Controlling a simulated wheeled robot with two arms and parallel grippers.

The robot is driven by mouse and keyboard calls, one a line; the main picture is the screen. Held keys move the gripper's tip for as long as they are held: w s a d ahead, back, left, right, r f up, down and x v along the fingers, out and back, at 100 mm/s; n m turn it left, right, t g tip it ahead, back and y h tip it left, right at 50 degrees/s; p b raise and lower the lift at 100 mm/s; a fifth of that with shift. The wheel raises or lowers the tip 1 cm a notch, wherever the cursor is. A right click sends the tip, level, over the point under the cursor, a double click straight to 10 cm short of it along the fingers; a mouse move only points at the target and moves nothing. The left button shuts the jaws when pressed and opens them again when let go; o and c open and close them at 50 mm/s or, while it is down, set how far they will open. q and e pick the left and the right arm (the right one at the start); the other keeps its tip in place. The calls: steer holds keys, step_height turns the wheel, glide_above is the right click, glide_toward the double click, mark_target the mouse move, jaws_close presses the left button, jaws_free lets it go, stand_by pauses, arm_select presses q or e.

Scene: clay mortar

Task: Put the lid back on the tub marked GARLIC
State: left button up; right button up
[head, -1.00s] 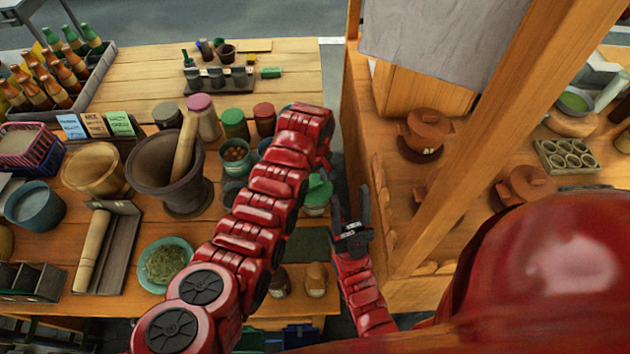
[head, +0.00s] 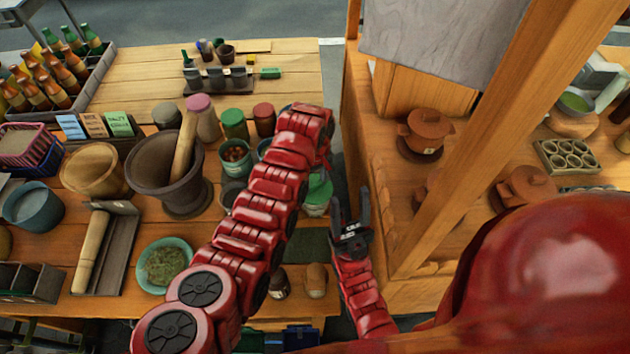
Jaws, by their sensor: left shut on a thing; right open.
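No marking GARLIC can be read in this view, so I cannot tell which tub bears it. An uncovered tub (head: 236,156) with reddish-brown contents stands left of my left arm. The rim of another tub (head: 264,147) shows beside it, mostly hidden by the arm. A green lid (head: 319,187) shows on or over a pale tub (head: 315,209) just right of the arm; the arm hides part of it. My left arm reaches over these tubs, and its gripper is hidden behind its own links. My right gripper (head: 350,208) is open and empty, right of the green lid.
A large mortar with pestle (head: 168,172) stands left of the tubs. Jars with pink (head: 199,103), green (head: 234,118) and dark red (head: 264,110) lids stand behind. Small jars (head: 316,280) sit at the front edge. A wooden post (head: 480,150) rises at right.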

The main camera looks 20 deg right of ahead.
arm_select(q)
steer(key=shift+f+b, duration=0.25)
steer(key=shift+b, duration=0.3)
stand_by(0.9)
steer(key=o, duration=1.6)
steer(key=shift+c, duration=0.2)
steer(key=shift+r, duration=0.2)
steer(key=shift+r+p, duration=0.4)
steer(key=shift+r, duration=2.95)
jaws_close()
